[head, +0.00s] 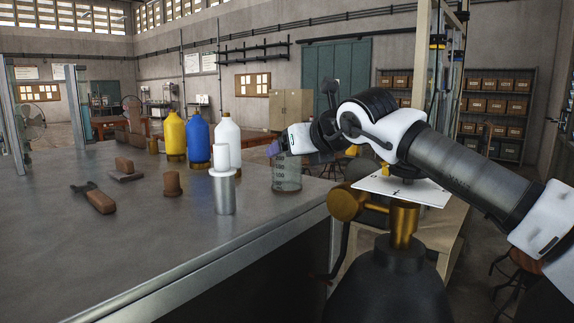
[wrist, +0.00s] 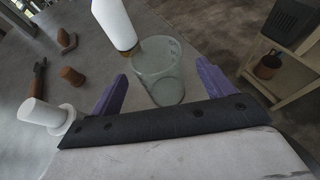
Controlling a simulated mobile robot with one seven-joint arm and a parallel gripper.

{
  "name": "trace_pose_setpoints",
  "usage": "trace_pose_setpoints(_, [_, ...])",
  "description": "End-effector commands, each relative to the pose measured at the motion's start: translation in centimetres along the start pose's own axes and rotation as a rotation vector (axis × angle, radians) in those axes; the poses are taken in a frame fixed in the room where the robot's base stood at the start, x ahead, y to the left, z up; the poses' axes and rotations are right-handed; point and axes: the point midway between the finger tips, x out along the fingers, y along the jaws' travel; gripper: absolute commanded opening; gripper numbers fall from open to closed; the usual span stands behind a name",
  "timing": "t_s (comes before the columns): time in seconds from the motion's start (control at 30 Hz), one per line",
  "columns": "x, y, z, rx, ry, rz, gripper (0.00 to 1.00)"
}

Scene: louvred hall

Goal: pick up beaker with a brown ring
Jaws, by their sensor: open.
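A clear glass beaker (head: 287,174) with dark markings stands upright near the right edge of the grey table. In the wrist view the beaker (wrist: 160,82) lies between my two purple fingers. I cannot make out a brown ring on it. My gripper (wrist: 162,71) is open, with one finger on each side of the beaker and a visible gap on both sides. In the head view my gripper (head: 275,148) is at the height of the beaker's rim, and my arm reaches in from the right.
White (head: 228,140), blue (head: 198,140) and yellow (head: 175,137) bottles stand behind. A brown stopper-like piece (head: 172,184) and a brown-handled tool (head: 98,198) lie farther left. The front tabletop is clear.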

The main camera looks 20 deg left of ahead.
Motion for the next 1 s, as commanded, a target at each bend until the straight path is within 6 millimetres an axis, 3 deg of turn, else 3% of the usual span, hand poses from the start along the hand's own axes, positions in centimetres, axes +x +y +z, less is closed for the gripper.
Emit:
trace_pose_setpoints(0.3, [4.0,0.2,0.0,0.000,0.001,0.001,0.81])
trace_pose_setpoints(0.57, [4.4,0.2,-0.2,0.001,0.000,0.001,0.81])
trace_pose_setpoints(0.93, [4.4,0.2,-0.2,0.000,0.000,0.001,0.35])
trace_pose_setpoints(1.0, [4.4,0.2,-0.2,0.000,0.000,0.001,0.33])
